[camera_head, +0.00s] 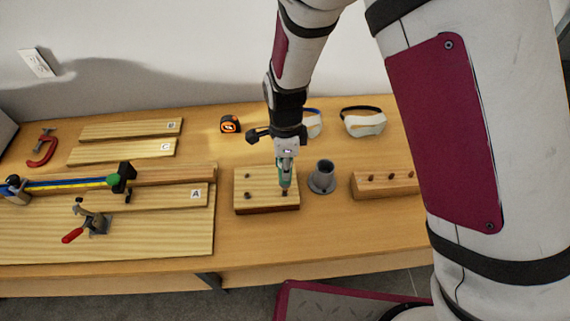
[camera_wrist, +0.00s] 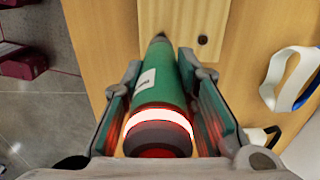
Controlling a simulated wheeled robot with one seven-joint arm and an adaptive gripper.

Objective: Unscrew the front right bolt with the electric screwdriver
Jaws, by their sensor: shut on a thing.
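My gripper (camera_head: 287,150) is shut around the green electric screwdriver (camera_head: 284,172), which points down in the head view. The wrist view shows the screwdriver (camera_wrist: 158,78) between both fingers, with a bright ring lit near its rear end. Its tip is at the front right bolt (camera_head: 284,192) of the wooden block (camera_head: 262,203); contact cannot be told for sure. Two bolts show on the block's left side, back left (camera_head: 247,175) and front left (camera_head: 247,195). The back right bolt (camera_wrist: 202,40) shows in the wrist view and is hidden in the head view.
A grey cup-like holder (camera_head: 322,180) stands just right of the block. Further right is a wooden strip (camera_head: 385,187) with several dark round spots. Goggles (camera_head: 364,123) and a tape measure (camera_head: 230,124) lie behind. Clamped boards (camera_head: 150,226) fill the left side.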

